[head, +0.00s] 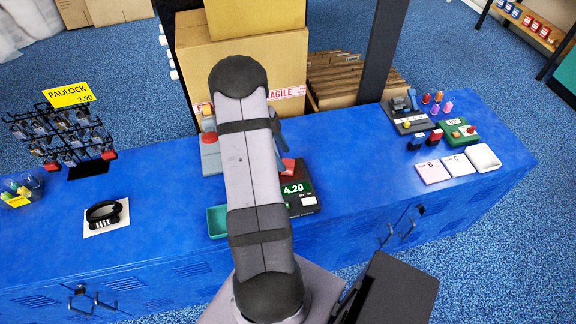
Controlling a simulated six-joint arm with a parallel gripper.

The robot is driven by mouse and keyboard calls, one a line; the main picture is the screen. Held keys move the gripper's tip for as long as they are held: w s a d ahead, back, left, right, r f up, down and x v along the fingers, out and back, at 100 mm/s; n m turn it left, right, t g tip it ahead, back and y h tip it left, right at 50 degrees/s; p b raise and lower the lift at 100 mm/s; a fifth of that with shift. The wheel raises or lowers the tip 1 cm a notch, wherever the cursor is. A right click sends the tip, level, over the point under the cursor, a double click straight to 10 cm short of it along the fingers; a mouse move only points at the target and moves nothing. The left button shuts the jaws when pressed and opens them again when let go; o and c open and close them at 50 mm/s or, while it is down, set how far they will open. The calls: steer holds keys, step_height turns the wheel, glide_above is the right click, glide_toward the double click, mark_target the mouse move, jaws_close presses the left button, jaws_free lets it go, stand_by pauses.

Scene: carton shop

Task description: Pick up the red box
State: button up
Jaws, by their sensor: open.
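Large cartons (290,60) rise behind the blue counter (370,180). A green tray (217,221) sits beside my arm. Several small devices crowd the right end.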

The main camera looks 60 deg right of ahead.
mark_target(287, 163)
steer(key=shift+p+x, duration=1.3)
steer(key=shift+x, duration=1.3)
steer(key=shift+w, duration=0.15)
jaws_close()
steer(key=shift+d+r, duration=0.1)
steer(key=shift+r, duration=0.05)
step_height(287, 163, up, 10)
steer(key=b, duration=0.3)
